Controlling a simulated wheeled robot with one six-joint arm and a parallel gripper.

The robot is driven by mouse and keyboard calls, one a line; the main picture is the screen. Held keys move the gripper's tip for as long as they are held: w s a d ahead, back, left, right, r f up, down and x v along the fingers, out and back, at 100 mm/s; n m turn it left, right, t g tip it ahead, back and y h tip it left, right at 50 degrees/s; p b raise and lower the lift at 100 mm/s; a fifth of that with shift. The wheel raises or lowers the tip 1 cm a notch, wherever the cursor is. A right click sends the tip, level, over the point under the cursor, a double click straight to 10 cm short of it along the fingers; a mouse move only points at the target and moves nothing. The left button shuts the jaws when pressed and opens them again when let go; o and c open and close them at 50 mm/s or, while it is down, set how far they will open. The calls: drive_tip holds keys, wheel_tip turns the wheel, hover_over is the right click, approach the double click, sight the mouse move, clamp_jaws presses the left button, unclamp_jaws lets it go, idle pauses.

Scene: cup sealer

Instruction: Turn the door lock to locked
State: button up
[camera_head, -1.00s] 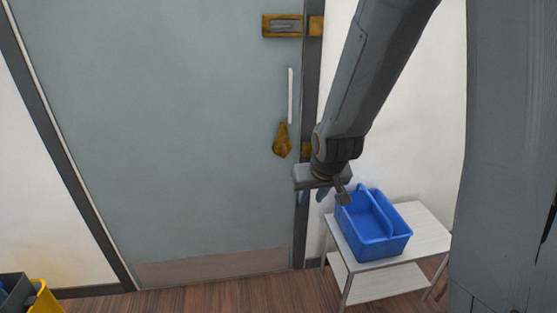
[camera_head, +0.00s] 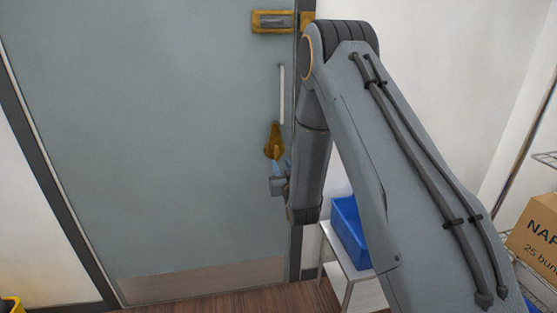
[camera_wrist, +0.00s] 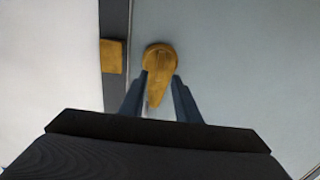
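The brass teardrop-shaped door lock (camera_head: 273,142) is on the grey-green door (camera_head: 160,130), near its right edge. Its narrow end points up in the head view. In the wrist view the lock (camera_wrist: 161,60) is upside down, with its round part on top and the narrow tail below. My gripper (camera_head: 278,168) is just below the lock in the head view. In the wrist view my gripper (camera_wrist: 161,77) has its two fingers apart, one on each side of the tail. I cannot tell whether either finger touches it.
A brass slide bolt (camera_head: 272,21) and a thin white bar (camera_head: 282,95) are above the lock. A brass plate (camera_wrist: 112,57) is on the dark door frame. A blue tote (camera_head: 347,232) stands on a white table (camera_head: 345,262). A cardboard box (camera_head: 540,232) is at right.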

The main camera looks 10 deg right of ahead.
sight(278, 157)
drive_tip(key=w, duration=0.5)
drive_tip(key=shift+w+p, duration=0.35)
drive_tip(key=shift+w, duration=0.05)
drive_tip(key=shift+c, duration=0.2)
clamp_jaws()
